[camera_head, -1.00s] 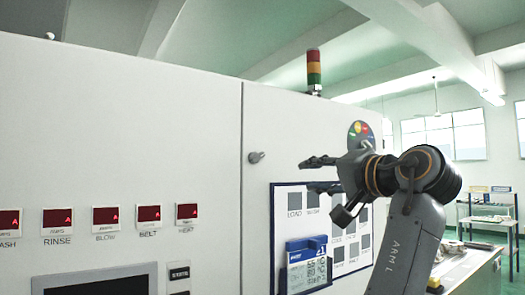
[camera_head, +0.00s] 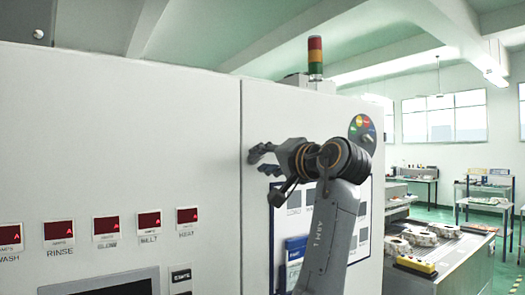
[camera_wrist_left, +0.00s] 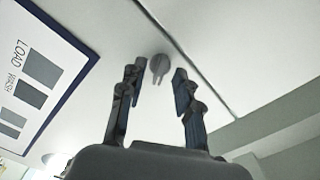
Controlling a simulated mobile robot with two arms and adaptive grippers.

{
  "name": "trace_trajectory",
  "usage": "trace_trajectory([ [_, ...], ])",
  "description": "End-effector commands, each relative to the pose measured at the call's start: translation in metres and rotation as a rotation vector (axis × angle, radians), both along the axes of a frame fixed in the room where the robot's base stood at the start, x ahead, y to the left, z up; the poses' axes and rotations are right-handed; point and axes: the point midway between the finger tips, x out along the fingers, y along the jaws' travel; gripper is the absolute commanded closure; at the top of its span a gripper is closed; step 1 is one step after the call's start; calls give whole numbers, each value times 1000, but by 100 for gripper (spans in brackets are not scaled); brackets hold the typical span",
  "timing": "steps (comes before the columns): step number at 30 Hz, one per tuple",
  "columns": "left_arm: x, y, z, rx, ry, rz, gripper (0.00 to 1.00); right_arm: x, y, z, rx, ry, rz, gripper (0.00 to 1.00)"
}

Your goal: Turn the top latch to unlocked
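The top latch (camera_wrist_left: 159,65) is a small grey round knob with a pointed handle on the white cabinet door, close to the door seam. In the left wrist view it lies between the two fingertips of my left gripper (camera_wrist_left: 156,78), with clear gaps on both sides. The handle points down and slightly right in that view. In the head view my left gripper (camera_head: 258,153) is open at the door, just right of the seam, and its fingers hide the latch. I cannot tell the latch's lock state. My right gripper is out of view.
A blue-framed board (camera_wrist_left: 82,38) is on the door beside the latch. A signal tower (camera_head: 315,58) stands on top of the cabinet. A panel with red displays (camera_head: 107,225) is left of the seam. A bench with castings (camera_head: 452,228) stands at the right.

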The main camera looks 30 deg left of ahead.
Motion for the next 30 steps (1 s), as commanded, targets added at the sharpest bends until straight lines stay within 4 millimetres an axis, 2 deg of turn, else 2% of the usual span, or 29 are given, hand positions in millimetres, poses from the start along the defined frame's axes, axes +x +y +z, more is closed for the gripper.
trace_trajectory([
  [11,3,6,0,0,-1,-1,67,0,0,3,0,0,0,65],
  [16,2,6,0,0,-1,-1,100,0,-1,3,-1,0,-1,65],
  [30,3,6,-1,-19,-48,-1,100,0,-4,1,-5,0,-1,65],
])
